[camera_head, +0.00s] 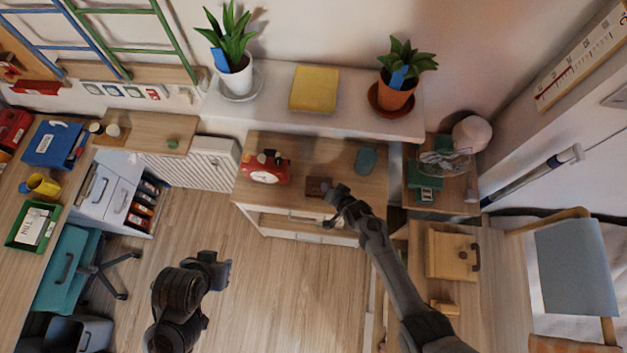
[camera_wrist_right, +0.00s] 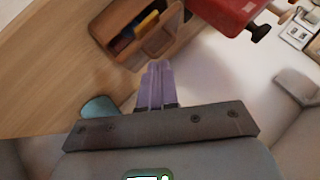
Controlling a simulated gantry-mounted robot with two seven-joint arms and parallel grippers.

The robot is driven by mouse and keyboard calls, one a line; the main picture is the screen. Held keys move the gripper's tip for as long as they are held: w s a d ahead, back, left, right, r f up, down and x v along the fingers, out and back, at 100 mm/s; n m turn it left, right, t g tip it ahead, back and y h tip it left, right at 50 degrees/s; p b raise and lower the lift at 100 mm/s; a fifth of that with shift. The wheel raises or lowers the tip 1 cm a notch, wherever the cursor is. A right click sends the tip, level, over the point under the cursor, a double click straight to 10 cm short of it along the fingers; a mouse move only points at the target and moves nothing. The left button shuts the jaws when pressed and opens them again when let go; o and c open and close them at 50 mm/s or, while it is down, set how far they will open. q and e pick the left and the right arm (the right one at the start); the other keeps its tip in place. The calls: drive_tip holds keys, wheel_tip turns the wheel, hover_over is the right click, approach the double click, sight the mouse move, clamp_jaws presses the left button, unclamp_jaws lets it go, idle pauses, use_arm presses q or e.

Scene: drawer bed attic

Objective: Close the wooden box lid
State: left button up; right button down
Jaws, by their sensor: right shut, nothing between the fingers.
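The wooden box (camera_head: 316,184) is small and brown and sits on the wooden cabinet top near its front edge. In the right wrist view the box (camera_wrist_right: 112,22) is open, with blue, yellow and red items showing inside. A brown panel (camera_wrist_right: 163,38), which looks like its raised lid, stands at the near side. My right gripper (camera_head: 337,198) is shut and empty, just right of the box. In the wrist view its purple fingertips (camera_wrist_right: 159,66) are close to the panel; I cannot tell whether they touch. My left gripper (camera_head: 222,271) hangs over the floor, its jaws unclear.
A red clock-like object (camera_head: 265,170) stands left of the box, also in the wrist view (camera_wrist_right: 222,12). A teal oval object (camera_head: 366,160) lies to the right. A white ledge with two potted plants runs behind. Open floor lies in front.

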drive_tip(key=shift+s+f, duration=0.4)
drive_tip(key=shift+f, duration=0.15)
use_arm(q)
drive_tip(key=shift+w+d+f, duration=0.15)
drive_tip(key=shift+f, duration=0.3)
use_arm(e)
drive_tip(key=shift+s+d+f+t, duration=0.1)
drive_tip(key=shift+s+t, duration=0.05)
drive_tip(key=shift+t, duration=0.15)
